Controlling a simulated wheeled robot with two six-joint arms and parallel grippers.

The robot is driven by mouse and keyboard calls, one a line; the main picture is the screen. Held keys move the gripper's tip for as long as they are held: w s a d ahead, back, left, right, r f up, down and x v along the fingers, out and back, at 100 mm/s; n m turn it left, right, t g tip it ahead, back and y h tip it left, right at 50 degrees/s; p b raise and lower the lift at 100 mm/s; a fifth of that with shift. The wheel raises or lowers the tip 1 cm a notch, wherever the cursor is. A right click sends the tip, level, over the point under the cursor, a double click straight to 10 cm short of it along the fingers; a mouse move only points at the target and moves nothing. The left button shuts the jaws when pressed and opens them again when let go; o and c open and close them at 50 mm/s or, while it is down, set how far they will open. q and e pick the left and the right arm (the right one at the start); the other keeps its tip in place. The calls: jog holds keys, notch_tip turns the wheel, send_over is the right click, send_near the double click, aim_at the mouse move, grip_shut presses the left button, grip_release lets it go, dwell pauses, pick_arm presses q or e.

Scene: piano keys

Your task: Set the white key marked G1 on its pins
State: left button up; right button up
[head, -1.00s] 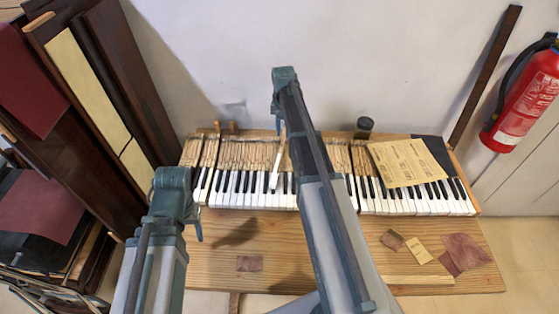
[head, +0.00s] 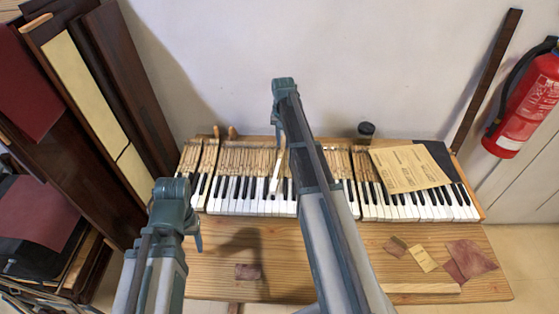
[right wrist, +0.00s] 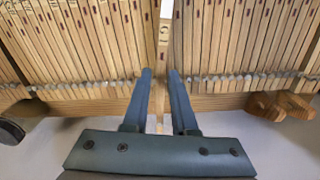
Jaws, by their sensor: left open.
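The white key (head: 275,184) is held up above the keyboard, its white front overlapping the row behind it and its wooden shank reaching back to my right gripper (head: 278,130). In the right wrist view my right gripper (right wrist: 160,74) has its fingers on either side of the wooden shank (right wrist: 163,38), with a narrow gap. A mark shows on the shank, too small to read surely. The pins under the key are hidden. My left gripper (head: 197,236) is open and empty, over the bench in front of the keyboard's left end.
The keyboard (head: 238,195) lies on a wooden bench (head: 350,265). A paper sheet (head: 410,168) covers part of its right side, with a dark cup (head: 365,131) behind. Sandpaper pieces (head: 470,257) lie at front right. Dark panels (head: 70,120) stand at left.

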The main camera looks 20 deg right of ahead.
jog(key=shift+f+b, duration=0.65)
jog(key=shift+f, duration=0.1)
grip_shut()
dwell(1.5)
